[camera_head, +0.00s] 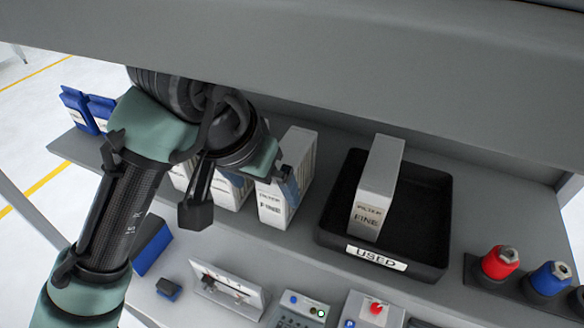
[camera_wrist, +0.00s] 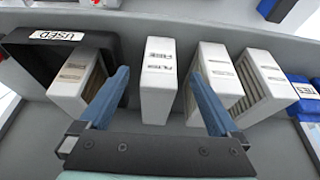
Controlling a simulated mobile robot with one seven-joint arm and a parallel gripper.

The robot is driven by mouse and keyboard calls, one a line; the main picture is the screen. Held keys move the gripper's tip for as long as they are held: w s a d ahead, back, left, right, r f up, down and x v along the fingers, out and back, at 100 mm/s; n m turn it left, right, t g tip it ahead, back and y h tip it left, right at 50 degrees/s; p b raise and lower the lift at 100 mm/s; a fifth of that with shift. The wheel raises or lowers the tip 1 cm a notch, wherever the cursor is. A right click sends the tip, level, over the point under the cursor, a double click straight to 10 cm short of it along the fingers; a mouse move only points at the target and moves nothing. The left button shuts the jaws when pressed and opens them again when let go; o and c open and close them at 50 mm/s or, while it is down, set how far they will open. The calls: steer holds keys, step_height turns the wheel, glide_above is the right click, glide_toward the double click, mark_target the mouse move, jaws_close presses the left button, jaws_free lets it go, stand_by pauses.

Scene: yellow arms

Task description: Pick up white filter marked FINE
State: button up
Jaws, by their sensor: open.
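A white filter marked FINE (camera_head: 272,205) stands upright on the shelf, left of the black tray. In the wrist view this white filter (camera_wrist: 158,78) shows in the middle, between the two blue fingers of my gripper (camera_wrist: 156,74). The gripper is open, with a finger on either side of the filter; I cannot tell whether either touches it. In the head view my wrist and gripper (camera_head: 277,172) cover part of the filter's top and side.
More white filters (camera_wrist: 214,72) stand close beside the middle one, partly behind my arm in the head view. Blue boxes (camera_head: 88,108) stand at the shelf's left end. Red (camera_head: 500,262) and blue (camera_head: 551,278) capped items stand at right. A grey panel (camera_head: 400,75) overhangs the shelf.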

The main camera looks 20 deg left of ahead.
mark_target(288, 155)
steer(key=shift+w+d, duration=0.15)
steer(key=shift+w, duration=2.15)
steer(key=w, duration=0.3)
steer(key=shift+d, duration=0.15)
steer(key=shift+x, duration=1.2)
steer(key=shift+w+f, duration=0.1)
steer(key=shift+f, duration=0.2)
steer(key=shift+f, duration=0.2)
jaws_close()
